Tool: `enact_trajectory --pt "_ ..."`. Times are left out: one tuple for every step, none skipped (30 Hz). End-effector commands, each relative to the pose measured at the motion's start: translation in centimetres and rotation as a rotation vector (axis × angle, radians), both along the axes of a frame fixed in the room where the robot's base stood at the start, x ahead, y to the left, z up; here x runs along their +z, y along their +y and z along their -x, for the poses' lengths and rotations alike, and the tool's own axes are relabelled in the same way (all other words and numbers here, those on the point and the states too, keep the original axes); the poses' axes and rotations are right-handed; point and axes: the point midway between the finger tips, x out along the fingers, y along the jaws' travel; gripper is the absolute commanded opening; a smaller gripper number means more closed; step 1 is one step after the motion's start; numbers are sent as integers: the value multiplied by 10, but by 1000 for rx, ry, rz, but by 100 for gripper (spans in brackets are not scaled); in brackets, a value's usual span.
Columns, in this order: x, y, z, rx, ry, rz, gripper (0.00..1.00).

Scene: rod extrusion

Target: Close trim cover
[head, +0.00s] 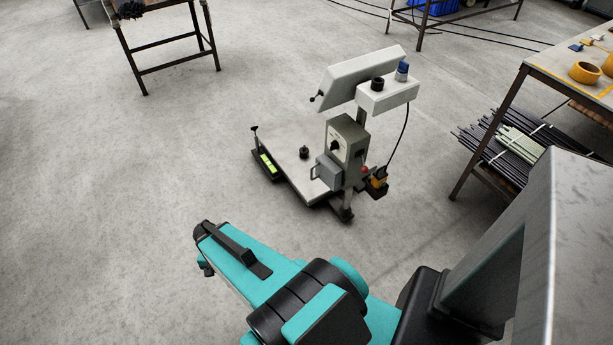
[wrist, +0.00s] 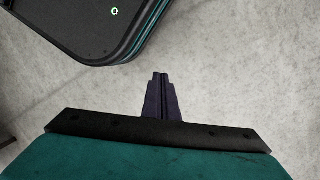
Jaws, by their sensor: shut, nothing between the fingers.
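A small machine (head: 346,140) stands on the floor at the middle of the head view. A tilted pale grey panel (head: 358,76) with a dark knob at its left end sits on top of it. A small grey box with a handle (head: 326,172) is on its lower front. I cannot tell for certain which part is the trim cover. My gripper (wrist: 160,76) is shut and empty in the wrist view, above bare floor. In the head view my teal arm points left, in front of the machine and apart from it; the fingers are not clear there.
A workbench (head: 575,75) with yellow rolls on top and dark rods (head: 500,145) below stands at the right. Another table (head: 160,42) is at the back left. A cable hangs at the machine's right side. The floor (head: 120,190) at the left is clear.

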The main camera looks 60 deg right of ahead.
Motion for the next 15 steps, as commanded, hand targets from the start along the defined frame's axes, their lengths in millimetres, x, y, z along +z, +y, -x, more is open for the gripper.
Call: enact_trajectory --pt "-4 14 10 96 17 -18 0" --pt "-6 21 14 154 24 -29 0" --pt "-8 29 21 228 36 -44 0" --pt "-10 35 27 286 44 -56 0" --pt "-12 41 32 342 52 -68 0" --pt "-14 49 39 418 64 -86 0" --pt "-16 55 45 474 74 -99 0" --pt "-17 60 51 529 82 -113 0" --pt "-19 67 58 603 94 -132 0" --pt "-21 72 64 657 102 -146 0" --pt "-22 76 69 709 111 -160 0" --pt "-23 81 76 774 122 -180 0" --pt "-24 85 81 821 130 -193 0" --pt "-25 88 86 863 138 -206 0" --pt "-26 92 92 915 147 -222 0"
